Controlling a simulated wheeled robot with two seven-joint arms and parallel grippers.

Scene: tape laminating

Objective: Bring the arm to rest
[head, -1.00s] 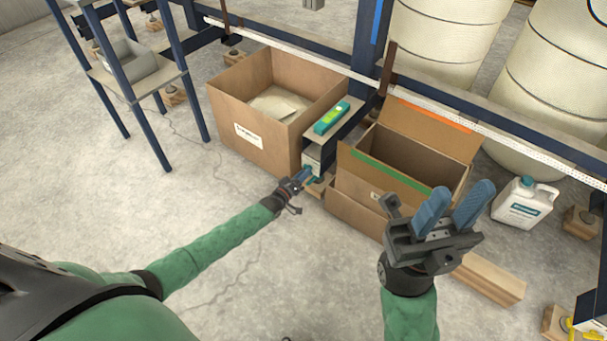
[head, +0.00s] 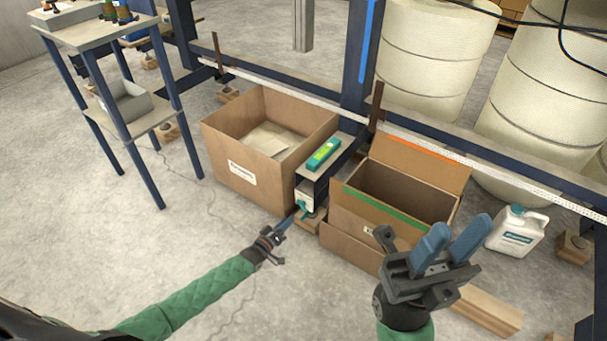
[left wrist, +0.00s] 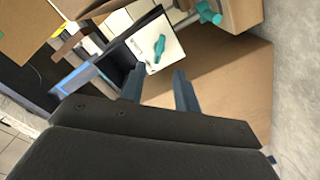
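My left gripper (head: 287,222) is low on the left of centre, in front of a small white panel with a teal part (head: 305,203). In the left wrist view its two fingers (left wrist: 160,88) are apart with nothing between them. The white panel (left wrist: 170,42) and its teal part lie beyond the fingertips, apart from them. My right gripper (head: 450,245) is raised in front at the right, its blue fingers spread and empty.
An open cardboard box (head: 240,170) stands left of the white panel, another (head: 375,222) to its right. A green and teal item (head: 323,153) lies on a narrow shelf between. A white jug (head: 516,232) stands at right.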

